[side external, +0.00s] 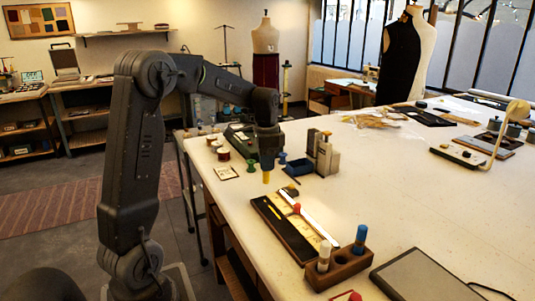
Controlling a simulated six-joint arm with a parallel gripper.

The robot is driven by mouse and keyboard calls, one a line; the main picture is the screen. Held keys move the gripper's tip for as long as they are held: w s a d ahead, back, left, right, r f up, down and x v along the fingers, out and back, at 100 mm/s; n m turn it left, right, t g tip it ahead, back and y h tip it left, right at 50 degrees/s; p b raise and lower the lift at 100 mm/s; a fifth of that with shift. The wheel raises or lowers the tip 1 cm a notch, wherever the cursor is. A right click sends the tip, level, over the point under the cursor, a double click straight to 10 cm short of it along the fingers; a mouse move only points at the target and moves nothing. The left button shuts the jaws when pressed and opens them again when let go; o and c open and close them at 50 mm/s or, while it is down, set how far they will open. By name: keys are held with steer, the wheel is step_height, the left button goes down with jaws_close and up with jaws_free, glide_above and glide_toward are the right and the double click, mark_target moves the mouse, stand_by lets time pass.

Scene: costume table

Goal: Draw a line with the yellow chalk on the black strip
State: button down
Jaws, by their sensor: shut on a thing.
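My gripper (267,163) is shut on the yellow chalk (266,178) and points down. The chalk's lower end hangs over the far end of the black strip (282,227). It appears a little above the strip, but I cannot tell the exact gap. The strip is long and narrow and lies on the white table (410,200), running toward the near side.
A wooden holder (348,269) with a white and a blue-topped stick stands at the strip's near end. A pale ruler-like bar (317,229) and a small red-topped piece (296,208) lie beside the strip. Spools (224,154) and grey boxes (327,158) stand behind.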

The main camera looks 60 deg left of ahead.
mark_target(267, 181)
steer(key=shift+f, duration=2.7)
steer(key=shift+f, duration=0.55)
steer(key=shift+d, duration=0.2)
steer(key=shift+d, duration=0.45)
step_height(267, 181, up, 6)
stand_by(0.7)
